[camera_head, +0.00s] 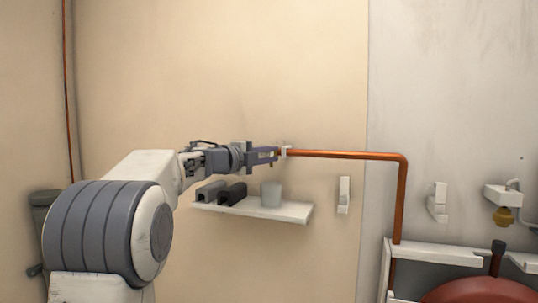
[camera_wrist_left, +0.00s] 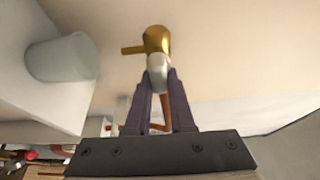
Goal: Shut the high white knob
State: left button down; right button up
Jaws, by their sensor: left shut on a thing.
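My left gripper (camera_head: 276,154) reaches the left end of the copper pipe (camera_head: 345,155), high on the beige wall. The white knob shows only as a small pale piece (camera_head: 285,151) at the fingertips; most of it is hidden in the head view. In the left wrist view, the two dark fingers of my left gripper (camera_wrist_left: 162,80) are shut on the white knob (camera_wrist_left: 158,72). A brass fitting (camera_wrist_left: 156,40) with a short spout pointing left sits beyond it. The knob's exact turn is hard to tell. My right gripper is not in view.
A white shelf (camera_head: 295,213) below the gripper holds a grey cup (camera_head: 270,194) and dark blocks (camera_head: 232,193). White wall brackets (camera_head: 344,195) are to the right. A red tank (camera_head: 480,293) stands at the lower right. The wall above the pipe is clear.

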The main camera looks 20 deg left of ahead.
pick_arm(q)
jog(key=shift+a+f, duration=0.15)
jog(key=shift+a, duration=0.1)
jog(key=c, duration=0.9)
grip_release()
jog(key=shift+w, duration=0.1)
jog(key=shift+o, duration=0.6)
jog(key=shift+a, duration=0.1)
jog(key=shift+s, duration=0.25)
jog(key=b+v, duration=0.5)
jog(key=v, duration=0.5)
